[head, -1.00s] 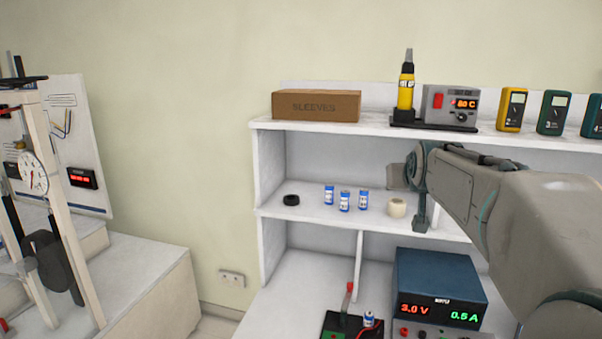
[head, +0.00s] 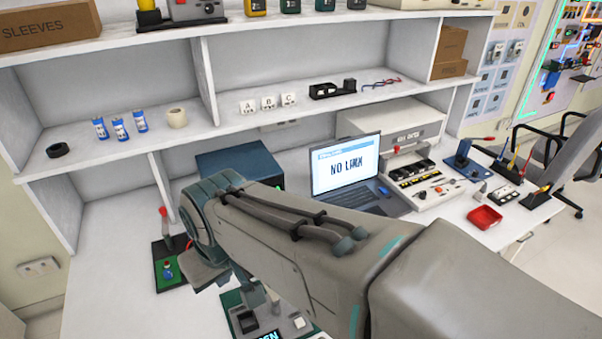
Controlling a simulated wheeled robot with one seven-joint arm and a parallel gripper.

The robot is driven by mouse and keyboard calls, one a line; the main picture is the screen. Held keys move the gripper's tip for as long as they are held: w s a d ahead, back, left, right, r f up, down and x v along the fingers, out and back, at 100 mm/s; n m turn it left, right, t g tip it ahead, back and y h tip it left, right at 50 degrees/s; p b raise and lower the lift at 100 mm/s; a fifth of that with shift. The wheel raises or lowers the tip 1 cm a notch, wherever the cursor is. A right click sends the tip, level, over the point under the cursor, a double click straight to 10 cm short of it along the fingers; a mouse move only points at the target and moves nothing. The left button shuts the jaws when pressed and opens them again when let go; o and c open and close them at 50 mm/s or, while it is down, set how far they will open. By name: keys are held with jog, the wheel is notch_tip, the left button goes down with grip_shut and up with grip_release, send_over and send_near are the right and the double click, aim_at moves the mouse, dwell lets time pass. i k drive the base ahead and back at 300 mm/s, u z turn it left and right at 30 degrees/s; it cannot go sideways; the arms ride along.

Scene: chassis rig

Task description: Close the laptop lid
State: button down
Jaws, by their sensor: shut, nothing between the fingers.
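The laptop (head: 345,168) stands open on the bench at the middle right in the head view. Its lid is raised, and its screen reads "NO LINK". Its keyboard base (head: 362,198) faces me, and my arm covers part of its front left. My gripper (head: 250,290) hangs at the far end of my arm, left of the laptop and apart from it, over the bench's front left. It is shut and empty, and partly hidden by my arm.
A dark blue instrument (head: 238,165) stands left of the laptop. A green board with a red lever (head: 168,262) and another green device (head: 255,318) lie near my gripper. Shelves (head: 300,112) overhang behind.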

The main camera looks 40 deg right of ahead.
aim_at(349, 161)
jog(key=z, duration=3.5)
jog(key=i, duration=1.6)
jog(key=u, duration=2.95)
